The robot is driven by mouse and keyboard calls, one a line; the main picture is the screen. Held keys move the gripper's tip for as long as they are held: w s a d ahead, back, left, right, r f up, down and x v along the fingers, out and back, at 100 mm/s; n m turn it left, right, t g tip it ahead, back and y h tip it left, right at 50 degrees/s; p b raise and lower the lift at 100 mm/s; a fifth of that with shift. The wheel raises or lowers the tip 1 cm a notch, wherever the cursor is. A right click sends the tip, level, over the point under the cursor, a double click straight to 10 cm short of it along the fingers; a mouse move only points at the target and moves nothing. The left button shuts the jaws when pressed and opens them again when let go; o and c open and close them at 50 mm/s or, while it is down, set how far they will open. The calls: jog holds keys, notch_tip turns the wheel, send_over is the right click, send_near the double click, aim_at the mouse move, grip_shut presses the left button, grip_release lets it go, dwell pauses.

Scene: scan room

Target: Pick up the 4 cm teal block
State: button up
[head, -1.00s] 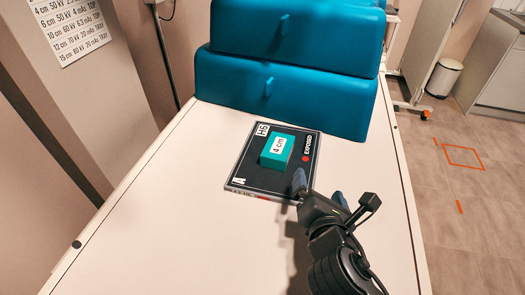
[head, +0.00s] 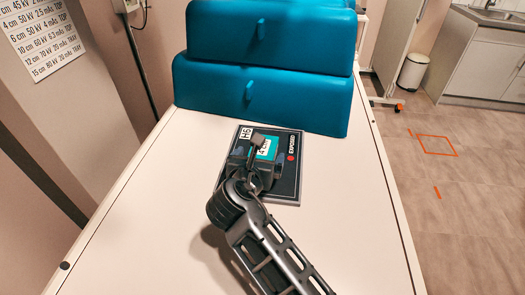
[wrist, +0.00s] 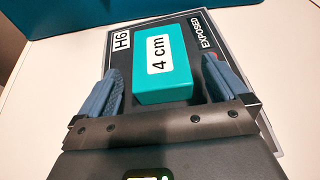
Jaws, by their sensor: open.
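The teal block (wrist: 163,70), with a white "4 cm" label on top, lies on a dark flat plate (wrist: 125,145) marked H6 and EXPOSED. In the head view the block (head: 268,143) is partly hidden by my gripper, and the plate (head: 287,187) shows around it. My gripper (wrist: 160,82) is open, with one blue finger on each side of the block's near part. I cannot tell how high the fingertips are above the plate.
Large blue stacked cushions (head: 255,95) stand just behind the plate on the white table (head: 140,220). The table is clear to the left and right. A bin (head: 412,71) and cabinets (head: 478,55) stand beyond its right side.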

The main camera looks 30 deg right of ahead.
aim_at(263, 152)
jog(key=shift+x, duration=1.15)
jog(key=c, duration=1.1)
jog(key=shift+c, duration=0.7)
jog(key=shift+r, duration=0.1)
